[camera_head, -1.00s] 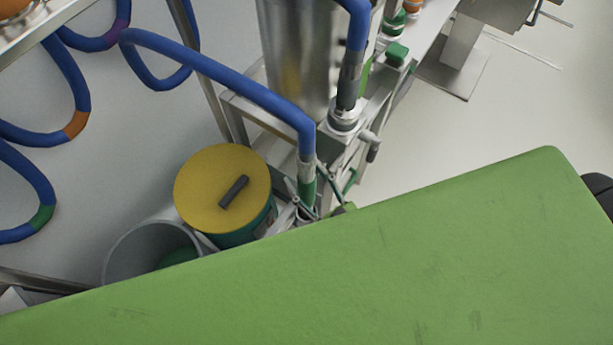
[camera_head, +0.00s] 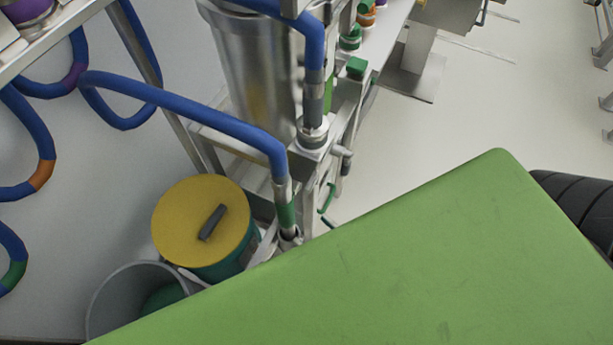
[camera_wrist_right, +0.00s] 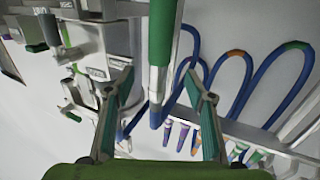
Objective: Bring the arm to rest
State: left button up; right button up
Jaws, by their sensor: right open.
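My right gripper (camera_wrist_right: 157,90) shows in the right wrist view with its two green fingers spread apart. Nothing is held between them. A hose with a green band (camera_wrist_right: 162,35) and blue part runs through the gap in the picture; I cannot tell how near it is. In the head view a broad green surface fills the lower right and hides most of what lies under it, including the right gripper. A yellow-lidded drum (camera_head: 180,225) with a dark handle stands at the lower left, beside a grey open bin (camera_head: 105,300). My left gripper is not in view.
A steel tank (camera_head: 258,80) stands on a metal frame (camera_head: 225,140) with blue hoses (camera_head: 180,105) looping around it. More hoses hang at the left edge. Pale floor (camera_head: 450,110) is open to the right of the frame.

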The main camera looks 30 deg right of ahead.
jog(key=shift+s, duration=0.15)
dwell(0.3)
jog(key=s+d+f+g+h, duration=0.1)
jog(key=s+f+g, duration=0.15)
jog(key=f, duration=0.65)
jog(key=s+d+f+g+h+b, duration=0.1)
jog(key=f+g, duration=0.2)
jog(key=f, duration=0.6)
jog(key=s+d+f+g+h, duration=0.1)
jog(key=s+f+g, duration=0.15)
jog(key=f, duration=0.75)
jog(key=s+d+f+g+h, duration=0.1)
jog(key=s+d+f+g, duration=0.2)
jog(key=s+f, duration=0.4)
jog(key=s+d+f+g+h, duration=0.1)
jog(key=s+d+f+g, duration=0.1)
jog(key=s+f+g, duration=0.3)
notch_tip(320, 180, down, 2)
jog(key=shift+s+d+f+m+b, duration=0.15)
jog(key=shift+s+d+m+b, duration=0.2)
jog(key=shift+s, duration=0.6)
